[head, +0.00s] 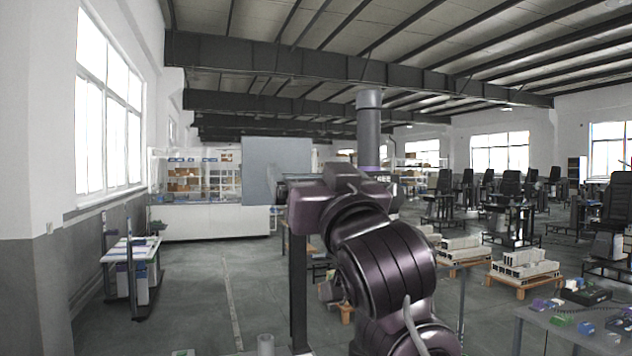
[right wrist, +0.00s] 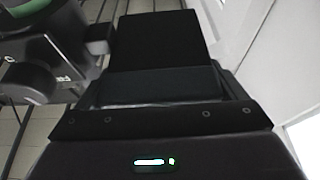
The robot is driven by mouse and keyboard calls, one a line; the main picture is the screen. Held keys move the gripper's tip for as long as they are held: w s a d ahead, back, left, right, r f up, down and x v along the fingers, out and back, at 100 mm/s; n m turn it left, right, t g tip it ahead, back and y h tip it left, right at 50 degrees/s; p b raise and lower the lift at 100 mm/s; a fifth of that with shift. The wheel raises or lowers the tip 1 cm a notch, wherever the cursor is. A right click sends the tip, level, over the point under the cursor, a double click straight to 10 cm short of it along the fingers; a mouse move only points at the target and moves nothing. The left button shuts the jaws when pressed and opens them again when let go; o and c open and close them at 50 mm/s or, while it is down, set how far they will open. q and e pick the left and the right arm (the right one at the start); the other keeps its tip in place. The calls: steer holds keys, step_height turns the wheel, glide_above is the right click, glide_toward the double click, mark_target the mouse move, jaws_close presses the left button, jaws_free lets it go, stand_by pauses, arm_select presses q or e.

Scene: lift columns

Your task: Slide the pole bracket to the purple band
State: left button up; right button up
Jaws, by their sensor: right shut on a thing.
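A grey upright pole (head: 370,130) with a wider cap stands behind my right arm in the head view. A purple band (head: 370,168) shows low on its visible part; below that my arm hides it. My right gripper (head: 284,190) is mostly hidden behind my dark wrist, beside a flat grey panel (head: 277,165). In the right wrist view the right gripper (right wrist: 160,88) is shut on a black piece (right wrist: 160,40), which I cannot surely tell is the pole bracket. The left gripper is not in view.
A dark post (head: 298,290) stands just left of my arm. A table with small coloured items (head: 570,325) is at the lower right. Pallets with pale blocks (head: 525,263) and chairs lie beyond. Floor is open at left, near a small rack (head: 132,265).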

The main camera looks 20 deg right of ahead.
steer(key=shift+s+r, duration=0.1)
steer(key=o, duration=1.1)
steer(key=shift+s+f, duration=0.1)
steer(key=shift+f, duration=0.15)
steer(key=b+v, duration=0.4)
steer(key=v, duration=0.3)
steer(key=shift+s, duration=0.25)
